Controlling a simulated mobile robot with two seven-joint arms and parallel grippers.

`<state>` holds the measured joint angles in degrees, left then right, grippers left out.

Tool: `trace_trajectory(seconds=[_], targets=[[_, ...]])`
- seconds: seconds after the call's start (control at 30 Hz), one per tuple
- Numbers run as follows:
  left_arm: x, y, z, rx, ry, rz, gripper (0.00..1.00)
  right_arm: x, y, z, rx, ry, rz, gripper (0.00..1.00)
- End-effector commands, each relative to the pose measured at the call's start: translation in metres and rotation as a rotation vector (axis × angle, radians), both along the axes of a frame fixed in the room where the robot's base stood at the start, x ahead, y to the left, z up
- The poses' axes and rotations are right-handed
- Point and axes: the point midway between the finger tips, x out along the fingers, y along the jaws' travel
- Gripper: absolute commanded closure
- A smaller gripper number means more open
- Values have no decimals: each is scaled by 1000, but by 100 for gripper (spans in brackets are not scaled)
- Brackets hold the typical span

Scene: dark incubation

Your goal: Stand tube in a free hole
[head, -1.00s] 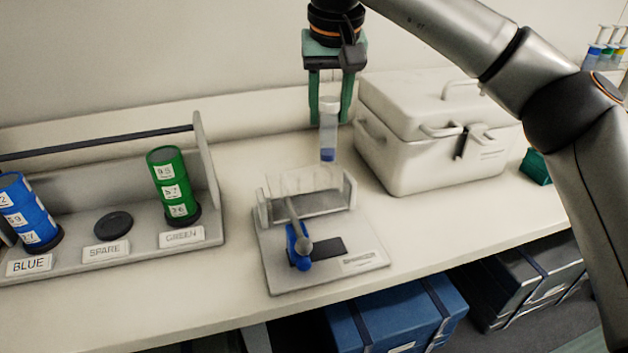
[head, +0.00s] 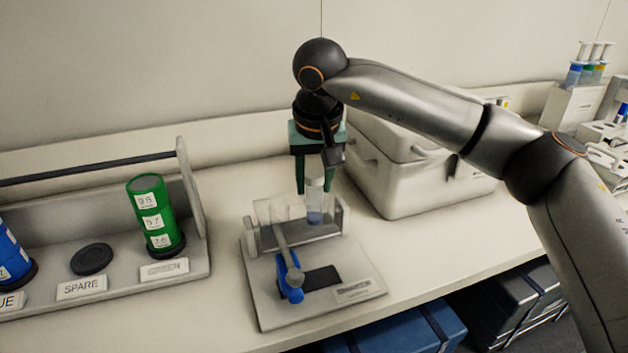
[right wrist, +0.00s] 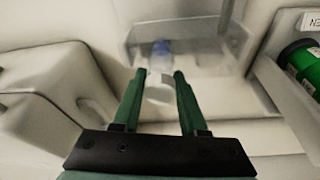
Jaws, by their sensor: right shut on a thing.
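The tube (head: 314,213) is a clear, pale-capped cylinder with blue in its lower part. My right gripper (head: 315,188) points down and is shut on its upper part, holding it upright. The tube also shows between the green fingers in the right wrist view (right wrist: 160,62). Its lower end overlaps the clear part of a grey stand (head: 262,308); I cannot tell whether it touches it or is inside it. No free hole can be made out in the stand. My left gripper is not in view.
A blue-handled lever (head: 289,278) is on the stand. A rack (head: 205,185) with blue and green cylinders stands left. A pale lidded box (head: 420,190) is close on the right. White racks with several coloured tubes (head: 590,72) stand far right.

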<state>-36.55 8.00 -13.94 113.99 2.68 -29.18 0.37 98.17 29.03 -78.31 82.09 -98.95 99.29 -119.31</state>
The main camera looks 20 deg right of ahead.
Motion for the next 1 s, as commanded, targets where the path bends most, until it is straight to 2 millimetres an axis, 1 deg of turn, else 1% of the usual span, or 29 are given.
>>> trace_trajectory(seconds=[0.17,0.27,0.3,0.57,0.83,0.93,1.0], targets=[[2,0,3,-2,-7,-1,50,0,0,1,1,-2,-1,100],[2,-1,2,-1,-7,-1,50,0,0,-1,1,-1,0,100],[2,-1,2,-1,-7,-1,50,0,0,-2,1,-1,0,57],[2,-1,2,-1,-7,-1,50,0,0,-1,1,-1,-1,28],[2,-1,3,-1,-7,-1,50,0,0,1,1,-2,-1,28],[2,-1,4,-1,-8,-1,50,-1,1,9,2,-3,0,28],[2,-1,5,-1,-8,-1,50,-3,2,20,3,-5,0,28]])
